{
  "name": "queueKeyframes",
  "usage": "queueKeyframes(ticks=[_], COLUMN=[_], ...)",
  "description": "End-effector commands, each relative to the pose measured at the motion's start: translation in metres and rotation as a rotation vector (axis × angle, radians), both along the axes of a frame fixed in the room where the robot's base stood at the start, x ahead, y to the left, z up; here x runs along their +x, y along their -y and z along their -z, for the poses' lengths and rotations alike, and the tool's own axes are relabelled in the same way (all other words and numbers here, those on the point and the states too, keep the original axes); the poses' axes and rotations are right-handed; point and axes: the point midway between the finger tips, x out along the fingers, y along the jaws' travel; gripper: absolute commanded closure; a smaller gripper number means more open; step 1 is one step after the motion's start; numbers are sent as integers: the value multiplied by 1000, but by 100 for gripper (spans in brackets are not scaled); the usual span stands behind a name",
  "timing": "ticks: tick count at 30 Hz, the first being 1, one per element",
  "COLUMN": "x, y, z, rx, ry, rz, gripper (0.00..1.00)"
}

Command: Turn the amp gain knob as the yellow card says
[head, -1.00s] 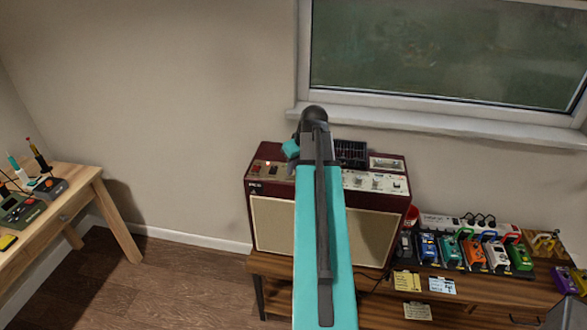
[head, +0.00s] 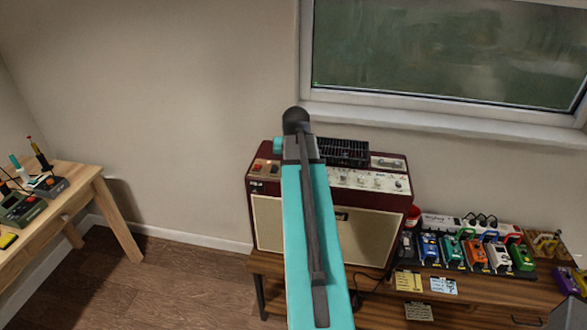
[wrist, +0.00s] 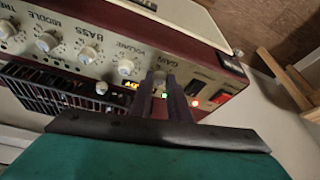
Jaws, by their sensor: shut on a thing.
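The amp (head: 263,222) is a dark red cabinet with a cream front, standing on a low wooden bench. Its control panel shows upside down in the wrist view, with the gain knob (wrist: 160,77) under the "GAIN" label. My gripper (wrist: 161,84) has its two dark fingers on either side of this knob, shut on it. The fingers partly cover the knob, so its pointer cannot be read. In the head view my arm hides that part of the panel.
The volume knob (wrist: 126,67) is close beside the gain knob; a red switch (wrist: 220,97) and a lit red lamp (wrist: 195,103) are on the other side. Several pedals (head: 475,255) stand right of the amp. A wooden table (head: 75,187) is far left.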

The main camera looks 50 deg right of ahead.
Motion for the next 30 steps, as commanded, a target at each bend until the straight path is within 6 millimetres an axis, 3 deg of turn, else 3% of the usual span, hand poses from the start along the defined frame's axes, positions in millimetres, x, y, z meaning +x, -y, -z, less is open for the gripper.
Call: queueKeyframes(ticks=[15, 30], x=[3, 4], y=[0, -1], z=[0, -1], rx=[-5, -7], ry=[-2, -3], rz=[377, 512], gripper=[100, 100])
